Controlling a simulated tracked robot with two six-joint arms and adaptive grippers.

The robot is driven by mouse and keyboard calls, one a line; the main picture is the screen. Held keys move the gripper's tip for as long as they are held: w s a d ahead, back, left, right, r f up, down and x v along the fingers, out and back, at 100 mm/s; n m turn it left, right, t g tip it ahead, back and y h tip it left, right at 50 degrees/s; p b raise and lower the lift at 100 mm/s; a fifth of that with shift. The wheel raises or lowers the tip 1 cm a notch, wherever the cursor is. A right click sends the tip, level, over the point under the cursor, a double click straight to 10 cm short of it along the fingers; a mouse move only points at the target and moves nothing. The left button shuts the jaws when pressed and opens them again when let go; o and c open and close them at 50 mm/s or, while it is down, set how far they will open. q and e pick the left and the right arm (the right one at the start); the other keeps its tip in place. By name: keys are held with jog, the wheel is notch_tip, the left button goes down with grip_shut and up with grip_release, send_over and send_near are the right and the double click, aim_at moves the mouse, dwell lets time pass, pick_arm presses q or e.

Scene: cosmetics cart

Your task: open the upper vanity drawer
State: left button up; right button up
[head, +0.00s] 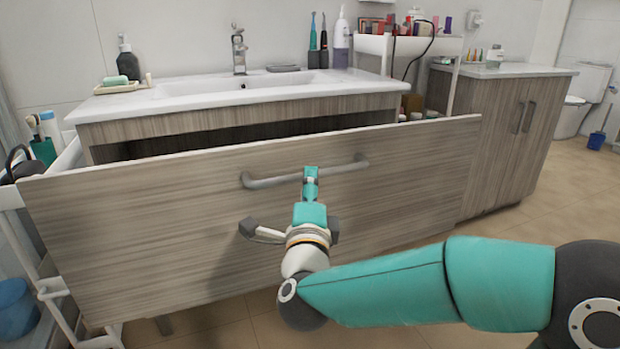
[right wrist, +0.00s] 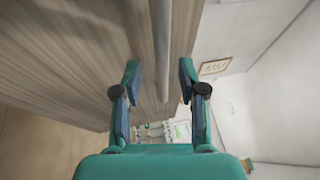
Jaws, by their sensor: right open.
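The upper vanity drawer (head: 150,215) has a wide grey-brown wood front and stands pulled out from the vanity, with a dark gap behind its top edge. Its grey bar handle (head: 265,182) runs across the upper part of the front. My right gripper (head: 311,172) is at the middle of this handle, its fingers overlapping the bar. In the right wrist view the gripper (right wrist: 159,75) has its fingers apart, and the handle bar (right wrist: 160,45) runs between them, with no clear finger contact. The drawer's inside is mostly hidden. My left gripper is not in view.
A white sink top (head: 190,97) with a tap and a soap bottle (head: 128,66) is above the drawer. A white cart (head: 22,200) stands close at the left. A wood cabinet (head: 490,135) stands at the right. Tiled floor (head: 575,205) is free at the right.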

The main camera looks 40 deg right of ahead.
jog(key=v, duration=0.8)
jog(key=shift+s+f, duration=0.1)
jog(key=shift+f, duration=0.05)
jog(key=w+d+f+n+g+y, duration=0.1)
jog(key=w+f+n, duration=0.1)
jog(key=f, duration=0.7)
jog(key=w+d+f+n+g+y, duration=0.1)
jog(key=w+d+f+n+g, duration=0.15)
jog(key=f, duration=0.75)
jog(key=a+f+n+g+y, duration=0.1)
jog(key=a+f+n+y, duration=0.15)
jog(key=f, duration=0.65)
jog(key=a+f+n+g+y, duration=0.1)
jog(key=a+f+n+y, duration=0.15)
jog(key=f, duration=0.65)
jog(key=s+a+f+n+g+y, duration=0.7)
jog(key=s+a+f+n, duration=0.4)
jog(key=s+f, duration=0.45)
jog(key=s+a+n+g+y, duration=0.2)
jog(key=s+a+n+g, duration=0.1)
jog(key=s+a, duration=0.1)
notch_tip(320, 180, up, 38)
jog(key=p, duration=3.8)
jog(key=shift+d+f+n, duration=0.2)
jog(key=shift+n, duration=0.15)
